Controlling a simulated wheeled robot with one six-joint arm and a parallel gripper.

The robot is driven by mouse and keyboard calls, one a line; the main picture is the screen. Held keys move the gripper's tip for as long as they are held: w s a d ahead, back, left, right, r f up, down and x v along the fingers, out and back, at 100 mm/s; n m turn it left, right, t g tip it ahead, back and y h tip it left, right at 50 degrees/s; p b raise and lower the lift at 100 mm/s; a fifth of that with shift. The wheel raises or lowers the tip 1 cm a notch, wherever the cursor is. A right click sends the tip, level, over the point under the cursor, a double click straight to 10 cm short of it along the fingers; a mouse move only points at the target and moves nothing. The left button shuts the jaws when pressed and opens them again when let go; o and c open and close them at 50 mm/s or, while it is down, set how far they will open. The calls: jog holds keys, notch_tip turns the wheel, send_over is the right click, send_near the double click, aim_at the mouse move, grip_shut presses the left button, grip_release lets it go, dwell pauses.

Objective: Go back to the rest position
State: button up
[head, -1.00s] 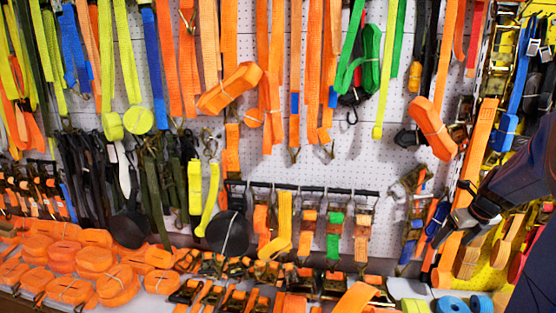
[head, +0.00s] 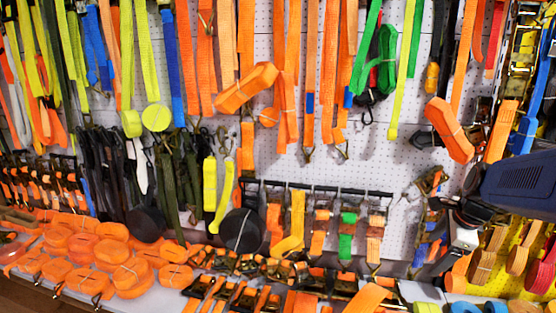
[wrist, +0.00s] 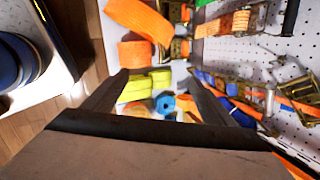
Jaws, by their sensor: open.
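My gripper (head: 462,226) is at the right of the head view, in front of the strap wall, with my dark arm reaching in from the right edge. In the wrist view my gripper (wrist: 158,80) shows two dark fingers spread apart with nothing held between them. Beyond the gap lie yellow-green strap rolls (wrist: 146,86) and a blue roll (wrist: 165,104), apart from the fingers. In the head view the fingertips are small and hard to make out against the straps.
The white pegboard (head: 290,165) is hung with orange, yellow, green and blue straps. Orange strap rolls (head: 130,275) and ratchets crowd the shelf below. A rack bar (head: 315,187) sticks out at mid-height. Orange straps (wrist: 145,20) and ratchets are close to the gripper.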

jog(key=s+a+n, duration=0.7)
jog(key=s+n, duration=0.2)
jog(key=n, duration=0.2)
jog(key=s+a+n, duration=0.7)
jog(key=s+n, duration=0.3)
jog(key=n, duration=0.1)
jog(key=shift+a+f+n, duration=0.25)
jog(key=shift+f+n, duration=0.15)
